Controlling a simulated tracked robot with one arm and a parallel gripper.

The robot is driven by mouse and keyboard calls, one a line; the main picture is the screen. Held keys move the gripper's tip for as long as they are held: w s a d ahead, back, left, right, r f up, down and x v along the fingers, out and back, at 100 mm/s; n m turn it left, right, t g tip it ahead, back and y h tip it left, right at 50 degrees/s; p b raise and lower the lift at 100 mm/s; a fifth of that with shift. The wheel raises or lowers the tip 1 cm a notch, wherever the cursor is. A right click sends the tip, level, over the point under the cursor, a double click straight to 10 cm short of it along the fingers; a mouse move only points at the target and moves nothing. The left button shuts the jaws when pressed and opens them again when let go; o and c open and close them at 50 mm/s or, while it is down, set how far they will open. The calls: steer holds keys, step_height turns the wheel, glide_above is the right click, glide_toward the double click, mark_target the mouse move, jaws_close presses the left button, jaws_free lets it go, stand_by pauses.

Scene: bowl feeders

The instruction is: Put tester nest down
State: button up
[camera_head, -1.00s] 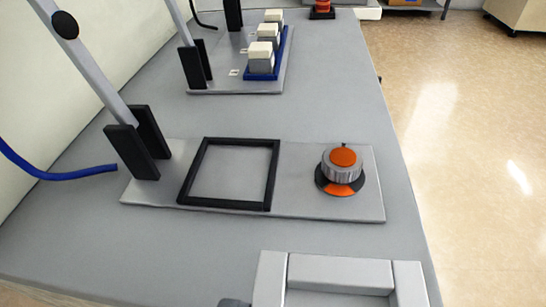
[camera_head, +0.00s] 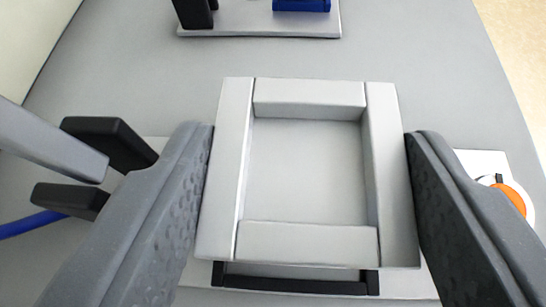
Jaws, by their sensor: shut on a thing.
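The tester nest (camera_head: 232,170) is a light grey square frame with raised walls and an empty recess. My gripper (camera_head: 312,180) is shut on it, one dark grey finger against its left side and one against its right. The nest is above a light grey base plate (camera_head: 415,285). A black square frame (camera_head: 295,284) on that plate shows just below the nest's near edge; the rest of it is hidden behind the nest. I cannot tell whether the nest touches the frame.
An orange and white knob (camera_head: 514,198) is at the right, partly behind my right finger. Black blocks (camera_head: 110,140) with a grey bar between them stand at the left, near a blue cable (camera_head: 30,224). Another plate (camera_head: 250,22) with a blue holder (camera_head: 302,4) lies farther back.

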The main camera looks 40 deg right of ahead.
mark_target(298, 243)
step_height(298, 243, down, 4)
steer(key=shift+r+b, duration=0.15)
steer(key=shift+b, duration=0.75)
steer(key=shift+r, duration=0.1)
steer(key=o, duration=1.1)
steer(key=shift+c, duration=0.2)
steer(key=shift+s+a+r, duration=0.1)
steer(key=shift+a+r, duration=0.05)
steer(key=shift+a, duration=0.05)
steer(key=p+v, duration=0.3)
steer(key=v, duration=0.8)
steer(key=shift+s+a+r, duration=0.15)
steer(key=shift+s, duration=0.05)
